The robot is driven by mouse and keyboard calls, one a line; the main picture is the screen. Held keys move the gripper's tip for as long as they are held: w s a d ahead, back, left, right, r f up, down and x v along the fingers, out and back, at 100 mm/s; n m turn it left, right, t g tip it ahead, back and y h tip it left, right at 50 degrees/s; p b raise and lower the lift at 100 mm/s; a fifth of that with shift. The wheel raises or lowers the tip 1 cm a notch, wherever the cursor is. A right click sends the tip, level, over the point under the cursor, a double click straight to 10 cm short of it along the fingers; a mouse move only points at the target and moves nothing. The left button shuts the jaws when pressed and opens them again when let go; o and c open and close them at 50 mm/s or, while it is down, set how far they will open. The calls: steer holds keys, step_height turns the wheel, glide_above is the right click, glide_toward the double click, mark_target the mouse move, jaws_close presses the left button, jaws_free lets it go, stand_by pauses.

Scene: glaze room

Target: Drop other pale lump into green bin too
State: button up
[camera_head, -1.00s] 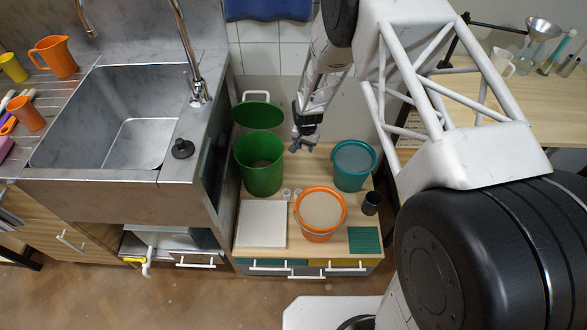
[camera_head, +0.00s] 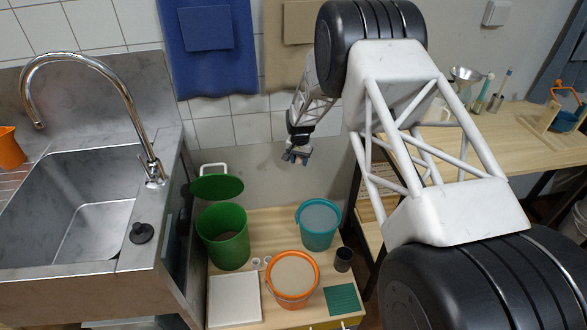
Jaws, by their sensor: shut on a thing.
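The green bin (camera_head: 225,252) stands at the back left of the low bench, beside the sink unit. Its green lid (camera_head: 217,187) is raised behind it and its mouth is open. My gripper (camera_head: 297,159) is in the air to the right of the bin and above its rim, in front of the wall. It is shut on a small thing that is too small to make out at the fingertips. Two small pale round things (camera_head: 261,262) sit on the bench just right of the bin; I cannot tell whether they are lumps or little pots.
An orange bucket (camera_head: 292,297) with pale contents, a teal bucket (camera_head: 318,240), a dark cup (camera_head: 343,260), a white board (camera_head: 234,314) and a green mat (camera_head: 342,300) share the bench. The sink (camera_head: 85,215) with its tall tap (camera_head: 130,110) is to the left.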

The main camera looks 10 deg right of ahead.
steer(key=shift+w+d+r, duration=0.15)
steer(key=shift+d+r, duration=0.15)
steer(key=shift+r, duration=0.05)
steer(key=s+a+f+n, duration=0.2)
steer(key=s+a+f, duration=0.2)
steer(key=a, duration=0.3)
steer(key=s+a+f+n, duration=0.1)
steer(key=s+a+f, duration=0.25)
steer(key=a, duration=0.35)
steer(key=s+a+f+n, duration=0.2)
steer(key=s+a+f, duration=0.15)
steer(key=a, duration=0.35)
steer(key=s+a+r, duration=0.1)
steer(key=a, duration=0.9)
steer(key=shift+s+a+r+n, duration=0.15)
steer(key=shift+s+a+n, duration=0.1)
steer(key=shift+a+n, duration=0.15)
steer(key=shift+f, duration=0.2)
steer(key=shift+f, duration=2.85)
steer(key=o, duration=1)
